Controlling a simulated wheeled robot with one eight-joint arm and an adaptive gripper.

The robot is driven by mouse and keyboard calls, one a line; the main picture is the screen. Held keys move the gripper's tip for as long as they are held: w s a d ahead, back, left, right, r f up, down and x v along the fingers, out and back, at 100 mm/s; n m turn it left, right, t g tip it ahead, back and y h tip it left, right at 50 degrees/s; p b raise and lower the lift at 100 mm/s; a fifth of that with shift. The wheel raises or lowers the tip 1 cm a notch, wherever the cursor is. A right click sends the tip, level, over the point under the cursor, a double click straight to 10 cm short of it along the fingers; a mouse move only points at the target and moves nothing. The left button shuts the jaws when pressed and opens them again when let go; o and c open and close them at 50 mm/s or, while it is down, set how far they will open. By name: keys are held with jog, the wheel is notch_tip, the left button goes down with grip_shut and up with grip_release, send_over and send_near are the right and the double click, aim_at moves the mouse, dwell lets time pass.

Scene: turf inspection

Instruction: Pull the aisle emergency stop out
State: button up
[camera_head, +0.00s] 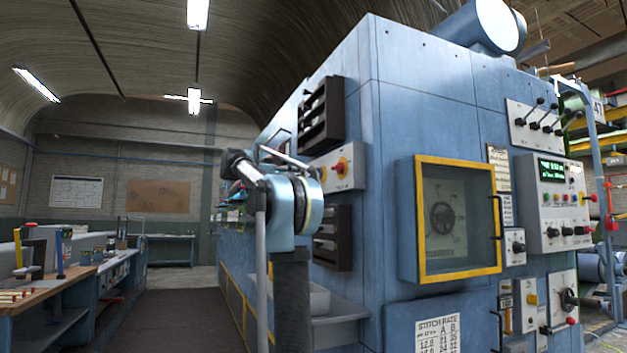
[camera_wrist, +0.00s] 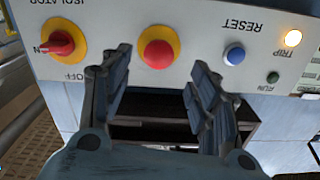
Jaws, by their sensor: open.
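In the wrist view, a red mushroom button (camera_wrist: 158,54) on a yellow disc sits on a pale panel (camera_wrist: 205,20); I take it as the emergency stop. My gripper (camera_wrist: 161,72) is open and empty, one finger on each side of the line to the button. Its tips appear near the button's lower edge in the picture; I cannot tell the gap in depth. The panel's lettering appears upside down. In the head view, a red and yellow control (camera_head: 340,166) shows on the machine's left side, and my arm partly covers that area.
In the wrist view, the red isolator knob (camera_wrist: 62,43) is left of the button; a blue reset button (camera_wrist: 234,54) and lit trip lamp (camera_wrist: 292,38) are right. Dark louvres (camera_head: 322,113) protrude near the panel. The aisle floor (camera_head: 180,310) is clear beside the workbench (camera_head: 85,285).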

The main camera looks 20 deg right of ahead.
aim_at(313, 174)
jog(key=d, duration=0.8)
jog(key=shift+w+d, duration=0.15)
jog(key=shift+d, duration=0.05)
grip_shut()
jog(key=shift+a, duration=0.9)
grip_release()
jog(key=shift+a, duration=0.15)
